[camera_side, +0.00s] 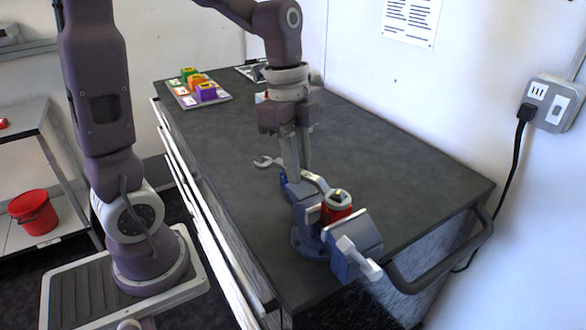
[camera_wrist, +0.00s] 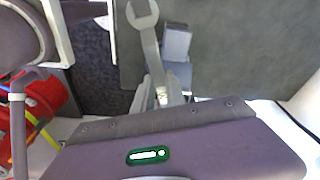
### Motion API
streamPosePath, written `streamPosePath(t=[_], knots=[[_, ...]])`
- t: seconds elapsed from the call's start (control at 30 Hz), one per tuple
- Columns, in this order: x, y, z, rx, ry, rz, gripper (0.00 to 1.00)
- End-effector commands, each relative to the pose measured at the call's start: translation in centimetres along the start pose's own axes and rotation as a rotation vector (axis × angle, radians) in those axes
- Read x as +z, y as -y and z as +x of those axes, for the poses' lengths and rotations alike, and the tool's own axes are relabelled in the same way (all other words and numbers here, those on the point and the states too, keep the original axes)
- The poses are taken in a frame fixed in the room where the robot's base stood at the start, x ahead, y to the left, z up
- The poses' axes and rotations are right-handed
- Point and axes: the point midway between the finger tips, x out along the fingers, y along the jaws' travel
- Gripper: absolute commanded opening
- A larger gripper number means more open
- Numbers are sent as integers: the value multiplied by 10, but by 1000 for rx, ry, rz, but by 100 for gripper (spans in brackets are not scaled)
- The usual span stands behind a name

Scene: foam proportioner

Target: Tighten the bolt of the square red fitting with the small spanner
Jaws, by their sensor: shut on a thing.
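My gripper (camera_side: 297,172) is shut on a grey metal spanner (camera_side: 266,162) and holds it above the near part of the bench. Its open jaw points left in the side view. In the wrist view, the spanner (camera_wrist: 150,42) reaches up from my gripper (camera_wrist: 162,94), open jaw at the top. The spanner's other end seems close beside the fitting; contact cannot be told. The red fitting (camera_side: 335,214) sits upright in the blue-grey vise (camera_side: 352,246), with a pale ring and a small bolt (camera_side: 339,195) on top. I cannot tell if the fitting is square.
The dark bench top (camera_side: 400,180) is mostly clear. A tray (camera_side: 218,100) with green, orange and purple blocks lies at the far left. A rail (camera_side: 440,264) runs along the bench's near end. A red bucket (camera_side: 33,212) stands on a shelf at left.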

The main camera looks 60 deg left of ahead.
Motion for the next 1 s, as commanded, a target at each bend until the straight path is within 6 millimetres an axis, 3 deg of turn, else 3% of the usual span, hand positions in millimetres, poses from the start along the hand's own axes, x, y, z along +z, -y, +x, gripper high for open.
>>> streamPosePath(t=[0.8,1.0], knots=[[-15,46,2,86,-2,574,0],[-13,42,1,79,-1,531,0]])
